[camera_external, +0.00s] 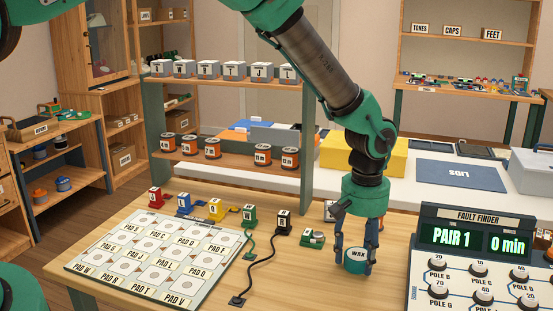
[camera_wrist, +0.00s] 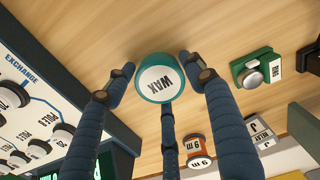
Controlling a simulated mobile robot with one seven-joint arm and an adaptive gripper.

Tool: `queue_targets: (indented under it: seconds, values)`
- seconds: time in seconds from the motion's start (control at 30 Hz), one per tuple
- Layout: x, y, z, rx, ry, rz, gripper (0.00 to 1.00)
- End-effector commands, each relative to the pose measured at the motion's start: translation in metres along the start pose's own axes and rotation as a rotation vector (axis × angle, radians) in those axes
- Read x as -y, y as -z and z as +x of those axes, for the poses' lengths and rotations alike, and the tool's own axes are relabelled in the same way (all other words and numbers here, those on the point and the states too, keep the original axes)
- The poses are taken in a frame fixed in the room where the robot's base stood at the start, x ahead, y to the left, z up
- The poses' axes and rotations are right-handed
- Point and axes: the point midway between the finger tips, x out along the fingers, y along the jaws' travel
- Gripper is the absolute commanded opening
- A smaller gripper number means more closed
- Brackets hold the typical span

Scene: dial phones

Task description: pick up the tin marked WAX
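The tin marked WAX (camera_external: 357,261) is a short, round teal tin with a white top, upright on the wooden table, left of the fault finder. In the wrist view my gripper (camera_wrist: 154,70) has fingers to the left, right and below the tin. A narrow gap shows at the left finger; contact at the others is unclear.
The fault finder (camera_external: 480,255) stands close on the right. A small green device (camera_external: 312,238) and a black block with a cable (camera_external: 284,222) are to the left. The pad board (camera_external: 155,256) lies further left. A shelf with orange spools (camera_external: 212,148) stands behind.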

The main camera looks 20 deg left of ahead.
Motion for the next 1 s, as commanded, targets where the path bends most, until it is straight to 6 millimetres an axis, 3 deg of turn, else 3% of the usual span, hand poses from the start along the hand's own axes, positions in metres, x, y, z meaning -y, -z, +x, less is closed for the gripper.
queue_targets:
  seconds: [0.03, 0.13, 0.57, 0.87, 1.0]
  values:
    - [0.0, 0.0, 0.0, 0.0, 0.0, 0.0, 0.39]
    - [0.0, 0.0, 0.0, 0.0, 0.0, 0.0, 0.2]
    - [0.0, 0.0, -0.005, 0.0, 0.0, 0.0, 0.2]
    - [-0.001, 0.001, -0.039, -0.002, -0.003, 0.0, 0.2]
    - [0.016, -0.011, -0.039, 0.0, 0.0, 0.0, 0.2]
